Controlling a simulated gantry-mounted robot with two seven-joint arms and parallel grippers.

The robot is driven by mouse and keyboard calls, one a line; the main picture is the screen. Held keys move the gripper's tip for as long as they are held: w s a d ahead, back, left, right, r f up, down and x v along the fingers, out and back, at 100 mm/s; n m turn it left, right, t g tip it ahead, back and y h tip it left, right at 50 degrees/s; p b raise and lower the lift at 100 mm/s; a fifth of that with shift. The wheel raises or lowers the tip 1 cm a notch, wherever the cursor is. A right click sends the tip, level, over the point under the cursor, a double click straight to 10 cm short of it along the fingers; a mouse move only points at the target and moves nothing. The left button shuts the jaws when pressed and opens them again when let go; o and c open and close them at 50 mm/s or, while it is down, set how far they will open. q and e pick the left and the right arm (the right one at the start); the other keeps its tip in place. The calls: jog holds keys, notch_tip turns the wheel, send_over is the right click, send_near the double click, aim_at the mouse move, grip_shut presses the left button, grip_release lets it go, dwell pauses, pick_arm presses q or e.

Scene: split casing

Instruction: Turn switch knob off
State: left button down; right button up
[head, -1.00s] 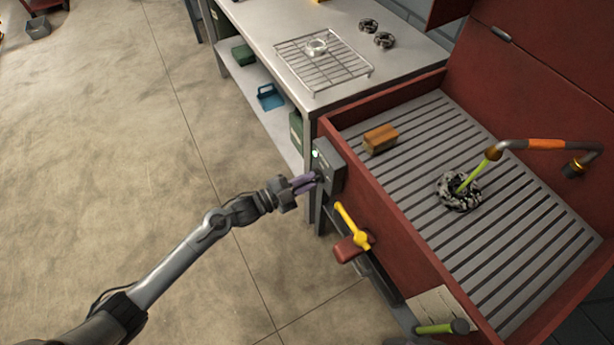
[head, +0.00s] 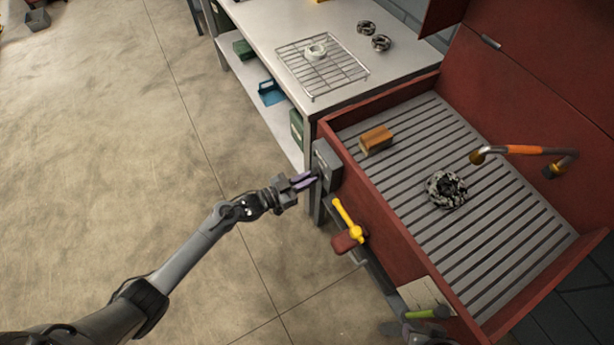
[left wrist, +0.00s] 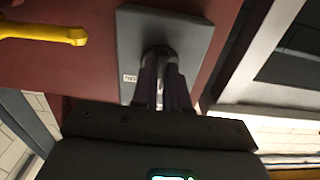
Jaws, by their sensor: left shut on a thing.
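The grey switch box (head: 327,165) is fixed to the outer left side of the red wash basin. No green light shows on it. Its knob (left wrist: 160,58) is a rounded metallic piece in the left wrist view, partly hidden by my fingers. My left gripper (head: 310,181) is at the box front, its purple-grey fingers (left wrist: 164,85) shut on the knob. The box's grey face also fills the middle of the left wrist view (left wrist: 190,40).
A yellow lever (head: 348,217) sticks out just below the box.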

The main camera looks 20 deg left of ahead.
pick_arm(q)
jog(key=shift+n, duration=0.3)
jog(key=c, duration=1.1)
grip_release()
jog(key=shift+c, duration=0.2)
jog(key=p+v, duration=0.2)
jog(key=v, duration=0.8)
jog(key=shift+s+a, duration=0.3)
